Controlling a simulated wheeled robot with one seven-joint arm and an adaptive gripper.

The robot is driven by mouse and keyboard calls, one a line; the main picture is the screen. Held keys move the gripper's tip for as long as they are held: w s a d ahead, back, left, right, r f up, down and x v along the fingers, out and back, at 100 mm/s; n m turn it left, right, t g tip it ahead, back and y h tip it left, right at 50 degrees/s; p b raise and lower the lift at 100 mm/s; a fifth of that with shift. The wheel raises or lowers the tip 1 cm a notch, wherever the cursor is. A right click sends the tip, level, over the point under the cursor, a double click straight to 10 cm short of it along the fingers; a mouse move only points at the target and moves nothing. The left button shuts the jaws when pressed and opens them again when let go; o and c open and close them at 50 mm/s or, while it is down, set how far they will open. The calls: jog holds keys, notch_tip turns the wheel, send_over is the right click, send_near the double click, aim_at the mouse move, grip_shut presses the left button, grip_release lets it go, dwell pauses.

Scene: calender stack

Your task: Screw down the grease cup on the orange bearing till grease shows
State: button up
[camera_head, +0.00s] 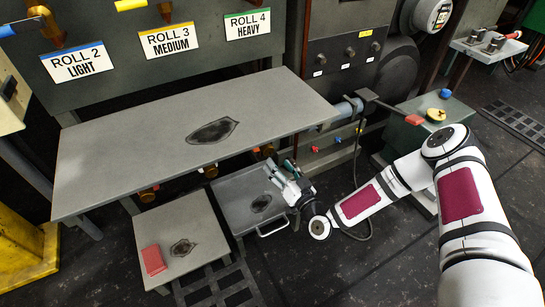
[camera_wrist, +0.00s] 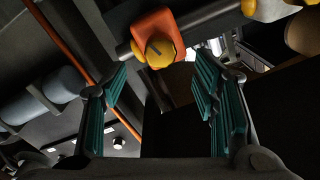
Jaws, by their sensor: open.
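In the wrist view an orange bearing block (camera_wrist: 152,20) sits on a grey bar at the top. A round yellow cup (camera_wrist: 160,52) with a dark line on its face is on the block's near side. My gripper (camera_wrist: 160,70) is open, its teal-padded fingers on either side of the view. The cup shows beyond the fingertips, between them, and nothing is held. In the head view my gripper (camera_head: 276,174) is low at the table's front edge, over the tray. Small orange-brown parts show under that edge; which is this bearing, I cannot tell. No grease is distinguishable on the cup.
The grey table (camera_head: 110,150) overhangs close to my gripper. A grey tray (camera_head: 236,194) with a dark patch lies below. A low stand (camera_head: 205,240) holds a red block (camera_head: 153,260). An orange rod (camera_wrist: 60,40) runs along the left in the wrist view.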

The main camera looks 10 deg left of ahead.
jog(key=shift+v, duration=2)
